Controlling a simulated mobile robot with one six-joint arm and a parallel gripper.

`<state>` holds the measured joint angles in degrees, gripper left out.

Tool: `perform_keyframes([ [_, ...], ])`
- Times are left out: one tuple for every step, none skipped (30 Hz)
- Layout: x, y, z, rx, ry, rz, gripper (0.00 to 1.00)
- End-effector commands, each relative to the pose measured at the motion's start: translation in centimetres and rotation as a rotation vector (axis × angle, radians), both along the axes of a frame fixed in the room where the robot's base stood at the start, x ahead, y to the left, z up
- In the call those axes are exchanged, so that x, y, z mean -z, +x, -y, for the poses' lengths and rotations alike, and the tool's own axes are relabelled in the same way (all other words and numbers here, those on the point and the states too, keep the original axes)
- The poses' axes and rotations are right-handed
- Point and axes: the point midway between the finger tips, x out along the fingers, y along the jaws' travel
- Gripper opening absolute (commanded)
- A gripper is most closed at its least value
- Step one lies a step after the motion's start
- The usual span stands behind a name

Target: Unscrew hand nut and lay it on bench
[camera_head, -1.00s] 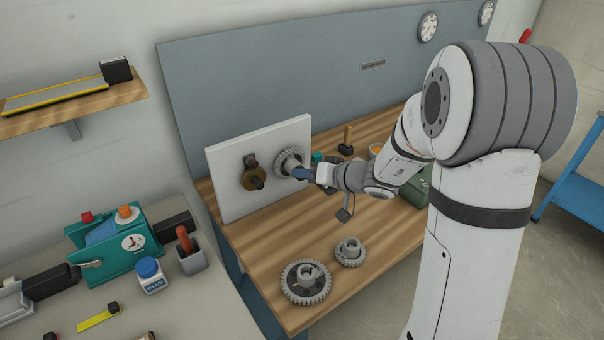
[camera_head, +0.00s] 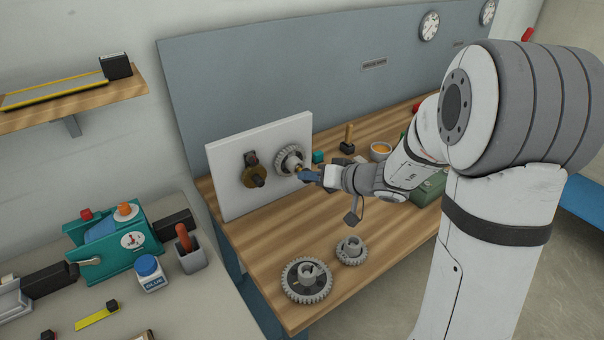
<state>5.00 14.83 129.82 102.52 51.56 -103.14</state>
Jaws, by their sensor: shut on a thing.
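My gripper (camera_head: 306,174) is just in front of the grey gear (camera_head: 287,158) on the upright white panel (camera_head: 226,188). Its blue fingers are shut on a small brass-coloured hand nut (camera_head: 298,169). The nut is tiny in this view and partly covered by the fingers. I cannot tell whether it still touches the gear's shaft. The wooden bench (camera_head: 262,246) runs below and in front of the panel.
A brown round part (camera_head: 251,178) is on the panel left of the gear. A large gear (camera_head: 306,289) and a smaller gear (camera_head: 351,252) lie on the bench front. A wooden-handled tool (camera_head: 347,140) and an orange-filled bowl (camera_head: 381,151) stand farther back. Bare bench lies between panel and loose gears.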

Motion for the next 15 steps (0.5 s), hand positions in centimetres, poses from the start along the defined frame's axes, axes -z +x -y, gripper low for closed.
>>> perform_keyframes([
  [0.1, -0.2, 0.1, 0.001, 0.000, 0.001, 0.02],
  [0.1, -0.4, 0.2, 0.001, 0.000, 0.001, 0.02],
  [0.2, -0.5, 0.3, 0.001, 0.001, 0.000, 0.02],
  [0.1, -0.7, 0.4, 0.001, 0.001, 0.000, 0.02],
  [0.2, -0.8, 0.5, 0.001, 0.001, 0.000, 0.02],
  [0.1, -1.0, 0.6, 0.001, 0.001, 0.000, 0.02],
  [0.1, -1.1, 0.7, 0.000, 0.001, -0.001, 0.02],
  [0.1, -1.2, 0.7, 0.000, 0.001, -0.001, 0.02],
  [0.1, -1.4, 0.8, -0.001, 0.001, 0.000, 0.02],
  [0.1, -1.5, 0.9, -0.001, 0.001, 0.000, 0.02],
  [0.1, -1.6, 1.0, 0.000, 0.001, 0.001, 0.02],
  [0.1, -1.8, 1.1, 0.000, 0.001, 0.001, 0.02],
  [0.1, -1.9, 1.2, 0.000, 0.002, 0.001, 0.02],
  [0.1, -2.0, 1.3, 0.000, 0.001, 0.001, 0.02],
  [0.1, -2.2, 1.4, 0.000, 0.001, 0.001, 0.02],
])
